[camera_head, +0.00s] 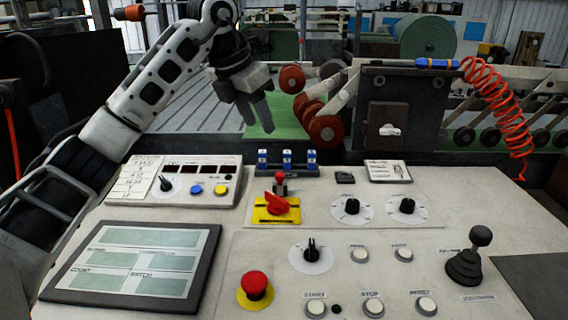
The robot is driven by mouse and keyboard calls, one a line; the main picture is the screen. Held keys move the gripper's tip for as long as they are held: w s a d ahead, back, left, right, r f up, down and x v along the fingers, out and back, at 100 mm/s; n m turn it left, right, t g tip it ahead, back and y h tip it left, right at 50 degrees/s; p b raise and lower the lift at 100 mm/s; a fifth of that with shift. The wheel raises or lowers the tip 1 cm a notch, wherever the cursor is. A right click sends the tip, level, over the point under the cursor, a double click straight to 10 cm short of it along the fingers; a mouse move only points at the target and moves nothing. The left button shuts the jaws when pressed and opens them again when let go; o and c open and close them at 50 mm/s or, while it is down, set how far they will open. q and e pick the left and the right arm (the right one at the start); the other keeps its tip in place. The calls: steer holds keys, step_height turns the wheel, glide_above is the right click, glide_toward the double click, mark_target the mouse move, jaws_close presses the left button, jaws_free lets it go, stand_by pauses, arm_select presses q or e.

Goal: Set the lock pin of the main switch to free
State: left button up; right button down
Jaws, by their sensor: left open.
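The main switch (277,206) is a red rotary handle on a yellow plate, in the middle of the sloped console. Just behind its handle stands a small grey pin with a red top, which looks like the lock pin (280,183). Whether the pin is seated or pulled is too small to tell. My left gripper (254,114) is open and empty, pointing down. It hangs above and behind the console's back edge, up and slightly left of the pin in the picture, apart from it. My right gripper is out of view.
A row of blue-and-white blocks (287,160) stands behind the pin. A red emergency button (255,287), dark knobs (352,206) and a joystick (468,258) rise from the console. A flat screen (136,265) lies at left. An orange coiled hose (497,95) hangs at right.

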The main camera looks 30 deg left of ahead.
mark_target(280, 174)
arm_select(q)
steer(key=p+x, duration=0.1)
steer(key=x, duration=1.3)
steer(key=shift+s+d+f, duration=0.1)
steer(key=shift+s+f, duration=0.05)
